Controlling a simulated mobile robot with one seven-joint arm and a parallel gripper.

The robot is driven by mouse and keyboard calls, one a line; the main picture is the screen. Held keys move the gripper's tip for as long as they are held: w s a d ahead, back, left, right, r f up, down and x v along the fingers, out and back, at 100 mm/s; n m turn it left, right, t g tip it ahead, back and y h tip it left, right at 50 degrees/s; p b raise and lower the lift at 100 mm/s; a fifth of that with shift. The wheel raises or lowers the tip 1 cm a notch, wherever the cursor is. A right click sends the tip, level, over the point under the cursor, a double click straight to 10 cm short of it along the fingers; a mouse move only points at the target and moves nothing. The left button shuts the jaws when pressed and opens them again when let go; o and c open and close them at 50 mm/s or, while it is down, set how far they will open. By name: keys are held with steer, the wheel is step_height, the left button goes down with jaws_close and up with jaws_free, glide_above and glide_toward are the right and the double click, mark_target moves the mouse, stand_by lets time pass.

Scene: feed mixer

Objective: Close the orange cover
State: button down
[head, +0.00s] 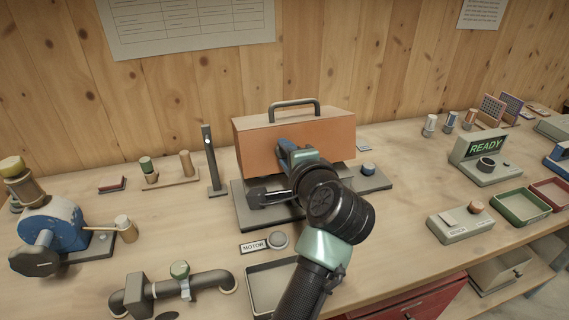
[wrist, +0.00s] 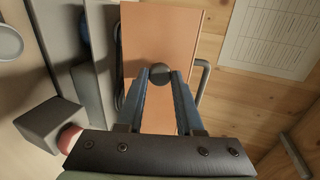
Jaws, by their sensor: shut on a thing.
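The orange cover (head: 250,142) is a box-like panel at the back of a dark grey machine base (head: 242,212). A dark bar handle (head: 296,104) runs along its top edge. My gripper (head: 284,148) is in front of the cover's face, with its arm crossing the machine. In the wrist view the blue fingers of my gripper (wrist: 161,80) are shut on a dark round knob (wrist: 161,73) on the face of the orange cover (wrist: 150,32). The bar handle also shows in the wrist view (wrist: 203,82). My arm hides part of the base and the cover's lower face.
A dark upright post (head: 211,160) stands just left of the machine. The wooden wall is close behind.

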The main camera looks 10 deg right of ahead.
step_height(320, 180, down, 6)
steer(key=s+t+b, duration=0.2)
steer(key=t+b, duration=0.1)
steer(key=b, duration=0.7)
steer(key=shift+s+t, duration=0.25)
steer(key=shift+t, duration=0.15)
steer(key=c, duration=0.5)
jaws_free()
steer(key=shift+c, duration=0.2)
steer(key=s+b, duration=0.1)
steer(key=s, duration=1.2)
steer(key=shift+d, duration=0.25)
